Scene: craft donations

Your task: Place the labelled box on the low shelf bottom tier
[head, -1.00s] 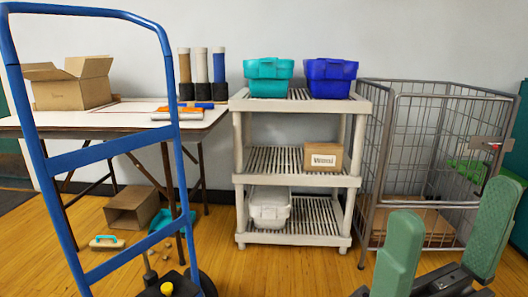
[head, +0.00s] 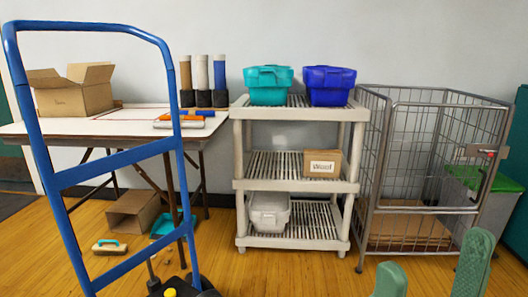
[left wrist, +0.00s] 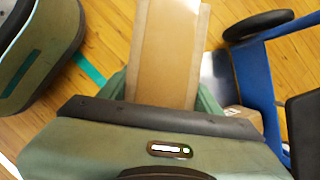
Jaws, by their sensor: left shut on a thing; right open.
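The low shelf (head: 240,185) is a pale three-tier plastic rack in the head view. A small cardboard box with a white handwritten label (head: 322,163) sits on its middle tier, at the right. The bottom tier (head: 318,225) holds a white bin (head: 269,212) at its left; its right part is bare. My left gripper (left wrist: 163,88) shows only in the left wrist view, shut on a brown, cardboard-like piece (left wrist: 168,50). No label shows on its visible face. My right gripper (head: 433,252) is open and empty at the lower right of the head view.
A blue hand truck (head: 112,160) stands close at the left. A wire cage (head: 368,185) stands right of the shelf. Teal (head: 268,88) and blue (head: 328,88) bins fill the top tier. An open box (head: 133,210) and brush (head: 110,247) lie on the floor.

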